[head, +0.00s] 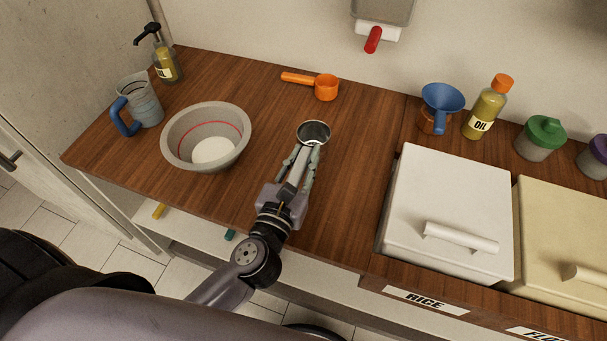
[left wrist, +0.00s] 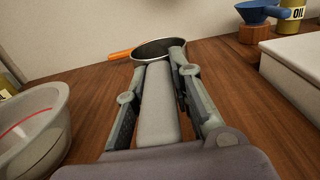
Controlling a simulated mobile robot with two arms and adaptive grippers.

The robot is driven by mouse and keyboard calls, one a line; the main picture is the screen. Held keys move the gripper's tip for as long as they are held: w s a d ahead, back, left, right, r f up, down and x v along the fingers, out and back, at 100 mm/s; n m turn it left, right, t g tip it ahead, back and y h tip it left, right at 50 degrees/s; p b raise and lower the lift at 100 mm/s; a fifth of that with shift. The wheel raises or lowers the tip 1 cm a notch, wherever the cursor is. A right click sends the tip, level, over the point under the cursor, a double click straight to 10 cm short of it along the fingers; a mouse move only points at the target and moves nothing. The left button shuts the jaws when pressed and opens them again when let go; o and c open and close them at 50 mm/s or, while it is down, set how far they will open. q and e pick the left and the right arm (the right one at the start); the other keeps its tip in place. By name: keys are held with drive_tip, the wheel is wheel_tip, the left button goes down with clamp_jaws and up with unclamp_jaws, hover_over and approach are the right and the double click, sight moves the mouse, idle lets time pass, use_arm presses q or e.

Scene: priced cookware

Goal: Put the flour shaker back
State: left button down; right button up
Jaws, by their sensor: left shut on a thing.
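My left gripper (head: 299,160) is shut on the long pale handle (left wrist: 160,105) of a round, open metal cup (head: 314,132). The cup's rim and dark inside also show in the left wrist view (left wrist: 158,48), just beyond the fingertips. It is over the middle of the wooden counter. I cannot tell whether it touches the wood, or whether this is the flour shaker. A green-lidded jar (head: 541,137) and a purple-lidded jar (head: 596,156) stand at the far right; no label on them can be read. My right gripper is not in view.
A grey bowl (head: 178,137) with white contents stands left of the gripper. An orange scoop (head: 325,87) lies behind it. A blue funnel (head: 442,97) and oil bottle (head: 487,106) stand at the back right. The rice bin (head: 445,190) is closed. Counter around the cup is clear.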

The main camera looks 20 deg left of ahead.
use_arm(q)
wheel_tip(320, 180, down, 4)
drive_tip(key=shift+b, duration=1)
drive_tip(key=shift+f, duration=0.2)
drive_tip(key=shift+r, duration=0.1)
drive_tip(key=c, duration=1.9)
unclamp_jaws()
drive_tip(key=shift+f, duration=0.3)
drive_tip(key=o, duration=0.5)
drive_tip(key=shift+r, duration=0.1)
